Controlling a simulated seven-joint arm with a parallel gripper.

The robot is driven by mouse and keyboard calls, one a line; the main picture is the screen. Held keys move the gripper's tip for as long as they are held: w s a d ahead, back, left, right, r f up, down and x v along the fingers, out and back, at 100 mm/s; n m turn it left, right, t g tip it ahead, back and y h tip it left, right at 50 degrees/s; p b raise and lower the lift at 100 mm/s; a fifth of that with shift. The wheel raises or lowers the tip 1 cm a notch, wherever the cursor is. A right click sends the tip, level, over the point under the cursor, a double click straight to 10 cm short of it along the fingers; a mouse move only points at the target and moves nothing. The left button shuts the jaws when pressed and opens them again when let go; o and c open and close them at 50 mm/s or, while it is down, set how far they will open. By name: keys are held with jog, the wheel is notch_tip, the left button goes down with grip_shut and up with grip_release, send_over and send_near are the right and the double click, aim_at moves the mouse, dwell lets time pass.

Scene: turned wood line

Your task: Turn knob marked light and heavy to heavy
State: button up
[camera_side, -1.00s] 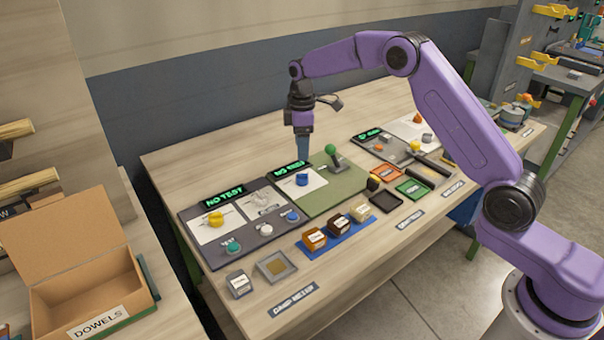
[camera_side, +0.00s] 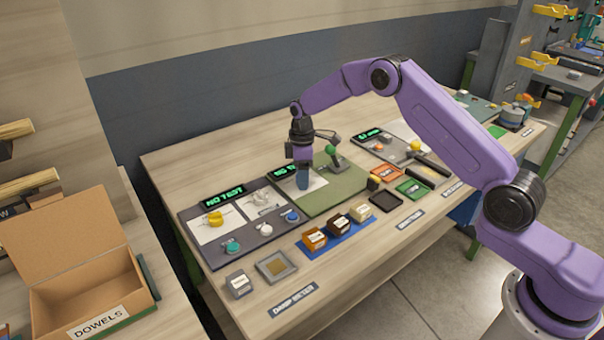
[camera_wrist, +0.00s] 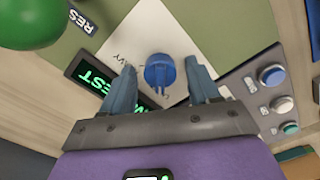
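The blue knob (camera_wrist: 159,70) sits on a white plate (camera_wrist: 143,33) in the wrist view. Letters ending in "VY" show on the plate to the knob's upper left; the rest of that word is hidden, and I cannot read a "light" mark. My gripper (camera_wrist: 160,66) is open, with one finger on each side of the knob and a visible gap to both. I cannot tell whether the fingertips are level with it. In the side view my gripper (camera_side: 302,186) points down over the white plate and hides the knob.
A lever with a green ball (camera_side: 331,150) stands close to the right of my gripper on the green panel (camera_side: 335,193). A lit display (camera_side: 285,171) is just behind. The grey panel (camera_side: 252,236) with a yellow knob (camera_side: 215,218) and buttons lies left.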

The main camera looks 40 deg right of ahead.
jog(key=c, duration=0.9)
jog(key=shift+o, duration=0.2)
jog(key=shift+m, duration=0.4)
jog(key=m, duration=1.3)
jog(key=shift+r, duration=0.1)
jog(key=shift+m, duration=2)
